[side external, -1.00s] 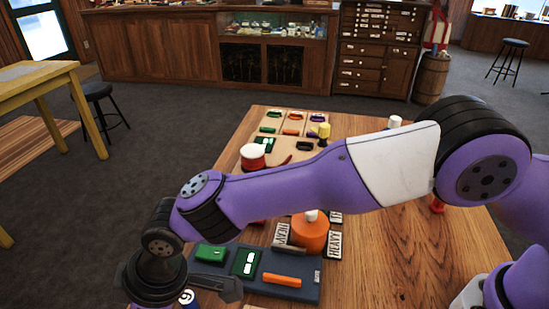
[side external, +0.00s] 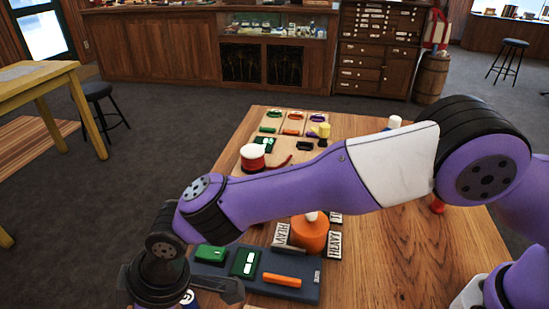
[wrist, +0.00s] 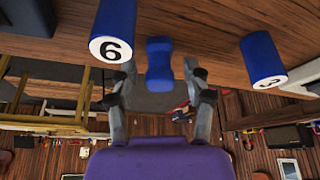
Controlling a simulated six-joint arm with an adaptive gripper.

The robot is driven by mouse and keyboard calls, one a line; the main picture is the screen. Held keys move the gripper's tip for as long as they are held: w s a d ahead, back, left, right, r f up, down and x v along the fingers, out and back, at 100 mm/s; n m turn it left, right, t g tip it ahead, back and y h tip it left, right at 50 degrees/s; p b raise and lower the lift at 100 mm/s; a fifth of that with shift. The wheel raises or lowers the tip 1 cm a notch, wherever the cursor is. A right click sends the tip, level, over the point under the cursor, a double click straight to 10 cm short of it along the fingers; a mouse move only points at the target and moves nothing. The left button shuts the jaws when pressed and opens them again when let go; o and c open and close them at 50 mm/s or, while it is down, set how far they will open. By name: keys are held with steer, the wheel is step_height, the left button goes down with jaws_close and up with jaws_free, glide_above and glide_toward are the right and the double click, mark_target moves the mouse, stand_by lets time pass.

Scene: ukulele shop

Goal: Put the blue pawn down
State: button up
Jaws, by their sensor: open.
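The blue pawn (wrist: 159,62) shows in the wrist view, narrow-waisted, on the wooden table (wrist: 215,25). The wrist picture is upside down, and the pawn appears upright. My gripper (wrist: 160,75) is open, with one finger on each side of the pawn and a visible gap to both.
A blue cylinder marked with a digit (wrist: 110,30) stands close beside one finger; another blue cylinder (wrist: 262,58) stands on the other side. A dark tray (side external: 305,290) with green and orange pieces and an orange weight (side external: 311,236) lie near my arm. The table's right side is mostly clear.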

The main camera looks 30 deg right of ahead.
steer(key=v, duration=1.1)
steer(key=w+d+r+m+t, duration=0.1)
steer(key=w+d+r+m, duration=0.3)
steer(key=d, duration=0.5)
steer(key=s+d+r+m+t+h, duration=0.1)
steer(key=d+r+m, duration=0.1)
steer(key=d, duration=0.5)
steer(key=s+d+r+m+t, duration=0.1)
steer(key=d+r, duration=0.1)
steer(key=d, duration=0.4)
steer(key=s+d+f+m+h, duration=0.1)
steer(key=s+d+m, duration=0.2)
steer(key=d, duration=0.4)
steer(key=s+d+f+m+h, duration=0.1)
steer(key=s+d+m+h, duration=0.1)
steer(key=s+d, duration=0.4)
steer(key=d+m, duration=0.1)
steer(key=d, duration=0.1)
steer(key=shift+d+m+t, duration=0.3)
steer(key=shift+t, duration=0.1)
